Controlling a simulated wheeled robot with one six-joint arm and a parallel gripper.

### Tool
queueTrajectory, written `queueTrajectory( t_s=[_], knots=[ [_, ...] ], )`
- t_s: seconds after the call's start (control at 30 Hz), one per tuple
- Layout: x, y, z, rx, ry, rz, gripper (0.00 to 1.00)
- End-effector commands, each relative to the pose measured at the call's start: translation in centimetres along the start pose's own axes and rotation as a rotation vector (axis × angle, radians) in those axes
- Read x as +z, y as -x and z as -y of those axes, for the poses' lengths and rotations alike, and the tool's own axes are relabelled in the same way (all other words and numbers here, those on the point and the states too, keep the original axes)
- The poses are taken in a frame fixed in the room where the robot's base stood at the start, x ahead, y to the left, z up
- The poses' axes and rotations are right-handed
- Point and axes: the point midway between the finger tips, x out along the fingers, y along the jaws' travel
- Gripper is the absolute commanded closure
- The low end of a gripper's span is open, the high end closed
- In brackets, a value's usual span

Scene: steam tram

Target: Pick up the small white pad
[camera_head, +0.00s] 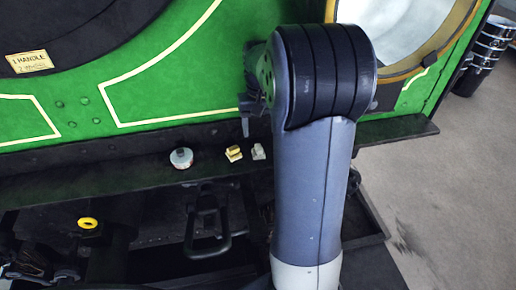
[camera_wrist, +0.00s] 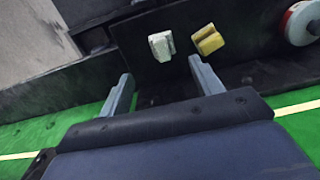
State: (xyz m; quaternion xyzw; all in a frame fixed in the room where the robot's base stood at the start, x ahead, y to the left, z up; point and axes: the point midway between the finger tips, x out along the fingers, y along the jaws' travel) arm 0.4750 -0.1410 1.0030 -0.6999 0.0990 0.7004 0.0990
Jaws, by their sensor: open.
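The small white pad (camera_head: 258,151) lies on the dark ledge in front of the green panel, just left of my arm in the head view. In the wrist view the white pad (camera_wrist: 161,46) sits beyond the fingertips, roughly between their lines. My gripper (camera_wrist: 160,75) is open and empty, its two grey fingers apart. In the head view only a finger of it shows beside the arm; the rest is hidden. A yellow block (camera_head: 233,153) sits close to the left of the pad there; in the wrist view the yellow block (camera_wrist: 207,39) is to its right.
A round white-and-red tin (camera_head: 181,158) stands on the ledge (camera_head: 90,190) further left. Below the ledge are a dark hook (camera_head: 208,222) and a yellow ring (camera_head: 87,223). The green panel (camera_head: 170,90) rises close behind. Grey floor (camera_head: 440,190) is open at the right.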

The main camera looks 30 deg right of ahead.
Motion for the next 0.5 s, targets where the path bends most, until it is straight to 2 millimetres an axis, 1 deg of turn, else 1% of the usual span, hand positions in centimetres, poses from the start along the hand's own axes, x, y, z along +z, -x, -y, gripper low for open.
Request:
queueTrajectory(
  t_s=[0.03,0.1,0.37,0.5],
  knots=[
    [0.1,-1.0,0.0,0.000,0.000,0.003,0.38],
    [0.0,-1.9,0.0,0.000,0.000,0.002,0.38],
    [0.1,-4.1,0.2,0.000,0.001,0.002,0.38],
    [0.2,-6.2,0.5,0.000,0.001,0.003,0.38]
  ],
)
